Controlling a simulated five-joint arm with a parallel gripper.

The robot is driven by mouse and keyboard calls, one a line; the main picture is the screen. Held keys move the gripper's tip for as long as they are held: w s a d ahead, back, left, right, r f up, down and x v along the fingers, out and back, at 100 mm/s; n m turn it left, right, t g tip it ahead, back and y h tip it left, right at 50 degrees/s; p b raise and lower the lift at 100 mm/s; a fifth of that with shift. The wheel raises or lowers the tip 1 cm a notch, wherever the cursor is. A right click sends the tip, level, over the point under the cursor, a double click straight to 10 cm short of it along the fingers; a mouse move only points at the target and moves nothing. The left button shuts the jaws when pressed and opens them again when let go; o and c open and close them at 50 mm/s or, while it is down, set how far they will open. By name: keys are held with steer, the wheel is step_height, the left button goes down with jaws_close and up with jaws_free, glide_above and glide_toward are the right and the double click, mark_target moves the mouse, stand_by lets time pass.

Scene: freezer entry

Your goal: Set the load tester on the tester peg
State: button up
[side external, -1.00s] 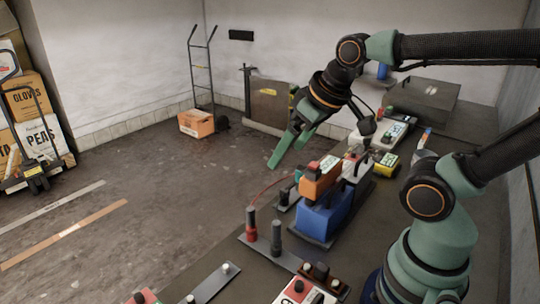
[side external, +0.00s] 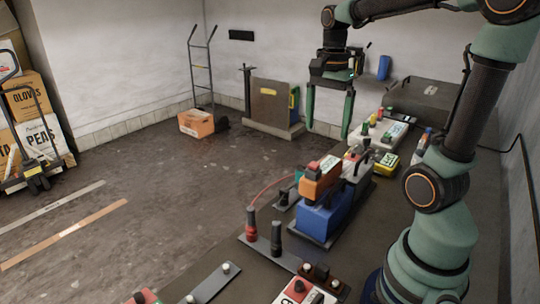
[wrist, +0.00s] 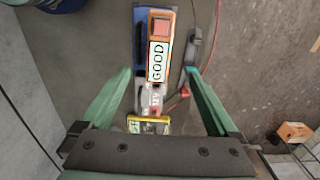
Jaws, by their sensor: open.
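An orange tester (side external: 318,184), which I take as the load tester, sits on a blue battery block (side external: 322,217). In the wrist view the tester (wrist: 158,52) has a red button and a label reading GOOD. My gripper (side external: 328,130) is open and empty, fingers pointing down, behind and above the tester in the side view. In the wrist view its green fingertips (wrist: 157,73) lie on either side of the tester's outline, apart from it. Two upright posts, one red and black (side external: 251,225) and one dark (side external: 276,240), stand in front; I cannot tell which is the tester peg.
A yellow device (side external: 385,162) and a white-topped unit (side external: 388,130) are behind the battery. A red cable runs near the tester. Red panels (side external: 303,292) lie at the front edge. A grey case (side external: 424,98) is at the back right. Open floor lies left.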

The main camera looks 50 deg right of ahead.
mark_target(323, 168)
step_height(323, 168, down, 12)
steer(key=shift+s+a+r, duration=0.15)
steer(key=shift+r, duration=0.05)
jaws_close()
stand_by(0.5)
